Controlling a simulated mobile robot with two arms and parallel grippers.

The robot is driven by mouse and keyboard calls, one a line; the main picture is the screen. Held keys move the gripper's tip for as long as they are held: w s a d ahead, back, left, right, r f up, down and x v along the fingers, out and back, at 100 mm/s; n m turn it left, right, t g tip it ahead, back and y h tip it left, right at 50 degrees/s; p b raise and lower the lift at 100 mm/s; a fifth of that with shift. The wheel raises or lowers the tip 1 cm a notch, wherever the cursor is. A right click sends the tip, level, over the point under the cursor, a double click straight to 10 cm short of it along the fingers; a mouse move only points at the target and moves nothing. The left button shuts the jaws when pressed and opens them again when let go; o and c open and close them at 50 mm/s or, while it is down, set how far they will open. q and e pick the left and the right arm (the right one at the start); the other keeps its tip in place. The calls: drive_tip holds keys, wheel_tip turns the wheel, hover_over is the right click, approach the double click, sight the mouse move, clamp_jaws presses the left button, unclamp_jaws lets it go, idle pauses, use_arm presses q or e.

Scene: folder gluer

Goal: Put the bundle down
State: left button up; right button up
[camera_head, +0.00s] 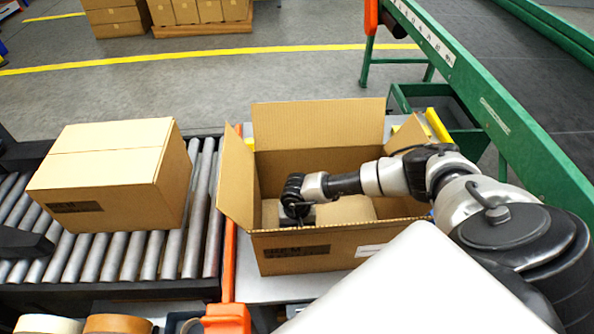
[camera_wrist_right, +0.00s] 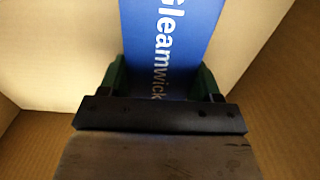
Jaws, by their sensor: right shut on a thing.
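The bundle (camera_wrist_right: 168,40) shows in the right wrist view as a blue surface with white "Gleamwick" lettering. My right gripper (camera_wrist_right: 163,85) has one dark green finger on each side of it and is shut on it. Cardboard walls surround it there. In the head view my right arm comes in from the right and reaches into an open cardboard box (camera_head: 290,262). The right gripper (camera_head: 297,208) is low inside this box. The bundle is mostly hidden there by the gripper and the box wall. Whether it touches the box floor I cannot tell. My left gripper is not in view.
A closed carton (camera_head: 110,185) stands on the roller conveyor (camera_head: 205,200) at the left. The open box's flaps stick up and outward. A green-framed belt conveyor (camera_head: 500,110) runs along the right. Tape rolls (camera_head: 118,324) lie at the bottom left. Stacked cartons stand on a pallet behind.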

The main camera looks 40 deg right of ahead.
drive_tip(key=shift+r, duration=0.1)
drive_tip(key=o, duration=1)
drive_tip(key=shift+r, duration=0.1)
wheel_tip(320, 180, up, 12)
idle(0.4)
